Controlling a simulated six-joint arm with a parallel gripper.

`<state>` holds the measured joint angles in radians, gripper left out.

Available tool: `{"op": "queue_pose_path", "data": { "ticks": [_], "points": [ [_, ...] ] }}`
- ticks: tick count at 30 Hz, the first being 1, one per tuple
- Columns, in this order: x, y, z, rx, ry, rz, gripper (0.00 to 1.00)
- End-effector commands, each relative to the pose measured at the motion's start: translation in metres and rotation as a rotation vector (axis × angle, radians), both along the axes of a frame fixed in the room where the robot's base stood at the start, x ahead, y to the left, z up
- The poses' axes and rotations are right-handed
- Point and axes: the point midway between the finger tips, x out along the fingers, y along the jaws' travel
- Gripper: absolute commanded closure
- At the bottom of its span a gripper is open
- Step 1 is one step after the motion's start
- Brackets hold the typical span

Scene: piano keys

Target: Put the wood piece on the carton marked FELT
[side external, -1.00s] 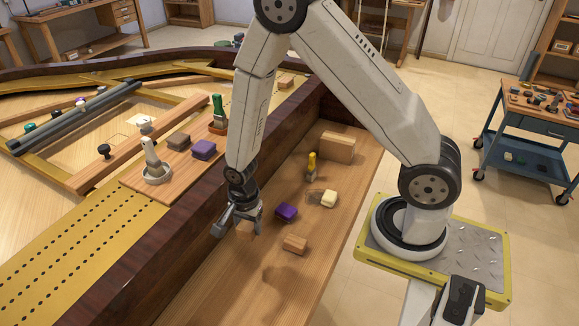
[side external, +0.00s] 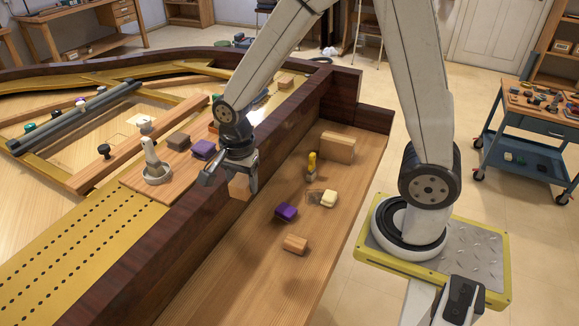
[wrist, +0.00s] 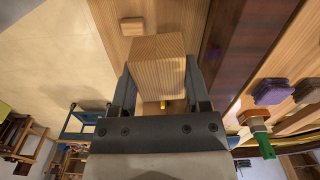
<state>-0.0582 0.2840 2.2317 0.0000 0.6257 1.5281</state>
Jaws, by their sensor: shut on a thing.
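My gripper (side external: 230,180) is shut on a wood piece (side external: 240,188), a light brown block, and holds it raised near the dark wooden rail. In the wrist view the wood piece (wrist: 158,66) fills the space between the two fingers. A tan box (side external: 338,147) stands at the far end of the wooden shelf, beyond the gripper and to its right. It may be the carton, but I cannot read any FELT marking on it. A second, smaller wood block (side external: 295,244) lies on the shelf, apart from the gripper.
On the shelf (side external: 255,285) lie a purple block (side external: 286,211), a cream block (side external: 329,198) and a yellow-handled tool (side external: 311,168). The dark rail (side external: 190,222) stands up beside the shelf. The near shelf is clear.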

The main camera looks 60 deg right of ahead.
Motion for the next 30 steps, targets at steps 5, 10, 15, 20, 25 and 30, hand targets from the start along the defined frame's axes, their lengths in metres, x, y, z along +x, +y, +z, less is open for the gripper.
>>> {"op": "queue_pose_path", "data": {
  "ticks": [5,10,15,20,25,30],
  "points": [
    [0.013,-0.015,0.003,0.000,0.000,-0.061,0.96],
    [0.028,-0.034,0.005,0.000,0.000,-0.135,0.96],
    [0.045,-0.061,0.006,0.000,0.000,-0.234,0.96],
    [0.065,-0.103,0.007,0.000,0.000,-0.371,0.96],
    [0.082,-0.160,0.009,0.000,0.000,-0.538,0.96],
    [0.089,-0.220,0.009,0.000,0.000,-0.706,0.96]
  ]
}}
